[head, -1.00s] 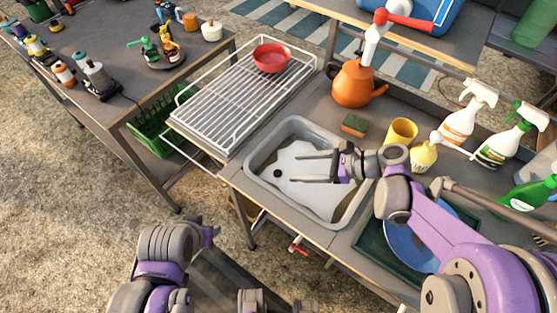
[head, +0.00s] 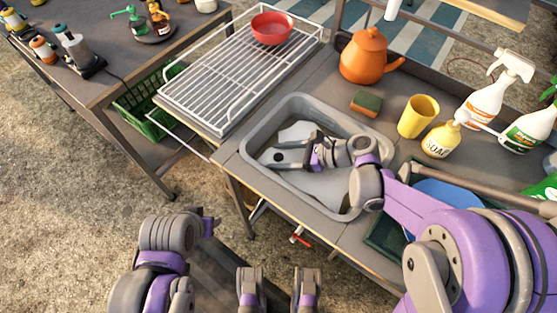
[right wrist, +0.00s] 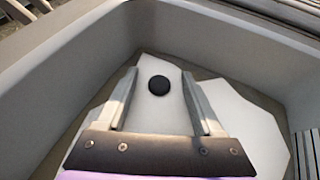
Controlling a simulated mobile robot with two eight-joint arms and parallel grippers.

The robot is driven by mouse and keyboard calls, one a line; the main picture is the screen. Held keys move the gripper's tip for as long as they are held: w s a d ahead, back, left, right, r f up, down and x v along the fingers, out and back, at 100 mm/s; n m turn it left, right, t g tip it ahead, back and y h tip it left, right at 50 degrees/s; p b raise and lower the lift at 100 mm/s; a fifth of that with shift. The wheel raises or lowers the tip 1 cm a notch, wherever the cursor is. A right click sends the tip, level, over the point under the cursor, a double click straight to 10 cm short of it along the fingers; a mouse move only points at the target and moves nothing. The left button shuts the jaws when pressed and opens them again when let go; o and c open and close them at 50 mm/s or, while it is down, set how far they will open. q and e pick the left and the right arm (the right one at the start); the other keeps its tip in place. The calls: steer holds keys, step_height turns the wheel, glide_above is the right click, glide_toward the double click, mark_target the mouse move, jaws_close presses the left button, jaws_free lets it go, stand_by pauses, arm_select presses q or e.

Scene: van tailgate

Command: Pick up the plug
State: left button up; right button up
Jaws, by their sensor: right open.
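The plug (right wrist: 158,85) is a small black disc on the sink floor in the right wrist view. It shows as a dark spot (head: 278,157) in the head view, partly crowded by my gripper. My right gripper (head: 273,159) is inside the grey sink basin (head: 258,125), its fingers pointing left. In the right wrist view the two fingers (right wrist: 159,75) are apart, with the plug between their tips in the picture. Nothing is held. Whether the fingers are level with the plug cannot be told.
The basin walls (right wrist: 205,35) rise around the gripper. A white wire rack (head: 235,85) with a red bowl (head: 272,29) stands left of the sink. A sponge (head: 366,103), orange kettle (head: 368,58), yellow cup (head: 418,117) and soap bottle (head: 440,140) stand behind it.

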steer(key=shift+a+f, duration=0.1)
steer(key=shift+a, duration=0.1)
jaws_close()
stand_by(0.4)
